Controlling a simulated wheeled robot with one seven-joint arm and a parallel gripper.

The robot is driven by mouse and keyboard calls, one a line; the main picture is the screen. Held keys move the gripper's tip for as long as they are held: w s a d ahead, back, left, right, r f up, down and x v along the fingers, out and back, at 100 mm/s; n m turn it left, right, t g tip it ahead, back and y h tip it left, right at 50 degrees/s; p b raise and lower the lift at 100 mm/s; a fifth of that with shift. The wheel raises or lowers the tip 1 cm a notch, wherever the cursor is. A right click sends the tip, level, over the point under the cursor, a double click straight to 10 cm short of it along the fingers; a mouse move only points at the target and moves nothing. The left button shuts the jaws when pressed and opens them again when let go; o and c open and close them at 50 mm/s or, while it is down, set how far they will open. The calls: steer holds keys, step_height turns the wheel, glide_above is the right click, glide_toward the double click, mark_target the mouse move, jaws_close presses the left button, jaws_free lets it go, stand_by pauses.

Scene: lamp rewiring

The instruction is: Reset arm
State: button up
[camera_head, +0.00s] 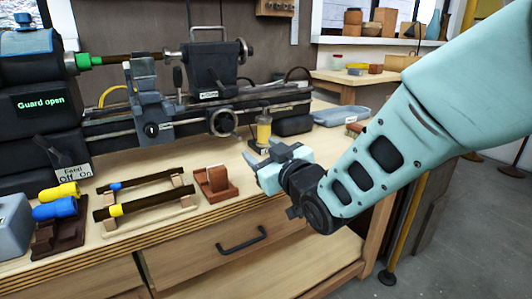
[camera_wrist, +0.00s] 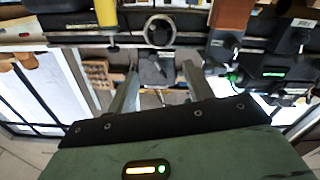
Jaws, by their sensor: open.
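My gripper (camera_head: 264,170) is at the end of my pale teal arm, over the front edge of the wooden workbench (camera_head: 225,210) in the head view. Its jaws are apart and nothing shows between them. In the wrist view the two fingers of my gripper (camera_wrist: 160,80) stand apart, with the lathe's handwheel (camera_wrist: 159,30) beyond them. The dark lathe (camera_head: 205,70) stands at the back of the bench, and its screen (camera_head: 45,102) reads "Guard open".
A small brown wooden block stand (camera_head: 215,186) is left of my gripper. A rack with two dark rods (camera_head: 140,180), yellow and blue handles (camera_head: 55,200), a yellow-topped bottle (camera_head: 264,130) and a blue-grey tray (camera_head: 341,117) are on the bench. Free floor lies right.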

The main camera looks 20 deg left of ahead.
steer(key=s+d+f+m+g+h, duration=0.2)
steer(key=s+d+h, duration=0.1)
steer(key=d, duration=0.4)
steer(key=s+d+f+m+g+h, duration=0.2)
steer(key=s+d+f+h, duration=0.15)
steer(key=d, duration=0.35)
steer(key=s+d+f+m+g+h, duration=0.1)
steer(key=s+d+g+h, duration=0.25)
steer(key=s+d, duration=0.6)
steer(key=s+d+f+g+h, duration=0.2)
steer(key=s+d+g+h, duration=0.15)
steer(key=s+d, duration=0.55)
steer(key=s+r+p, duration=0.3)
steer(key=r+p, duration=0.9)
steer(key=r, duration=0.1)
steer(key=shift+d+g+p, duration=0.15)
steer(key=shift+g+p, duration=0.15)
steer(key=shift+p, duration=0.1)
